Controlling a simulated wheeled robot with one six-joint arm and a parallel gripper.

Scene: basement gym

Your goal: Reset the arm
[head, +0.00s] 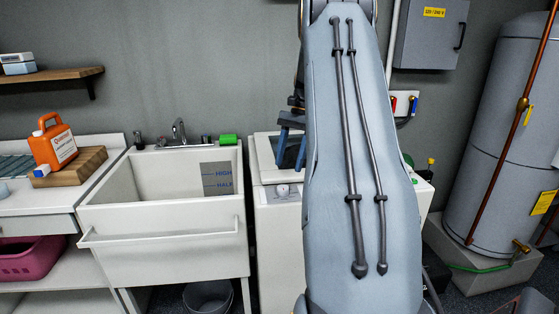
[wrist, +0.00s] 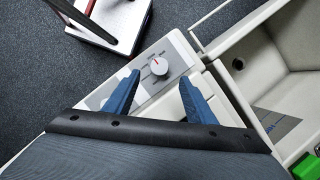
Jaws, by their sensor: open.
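My arm (head: 360,160) rises through the middle of the head view and hides part of the machine behind it. My gripper (head: 289,152) shows its blue fingers at the arm's left edge, over the white machine's top. In the wrist view, my gripper (wrist: 160,82) has its two blue fingers spread, with nothing between them. The white machine (head: 265,215) carries a round dial (head: 283,190) on its front panel. The dial (wrist: 158,66) appears just beyond the fingertips in the wrist view. I cannot tell how far away it is.
A deep white sink (head: 165,215) with a green sponge (head: 228,140) stands left of the machine. An orange jug (head: 53,145) stands on a wooden block at far left. A grey tank (head: 505,140) stands at right. A bucket (head: 207,297) sits under the sink.

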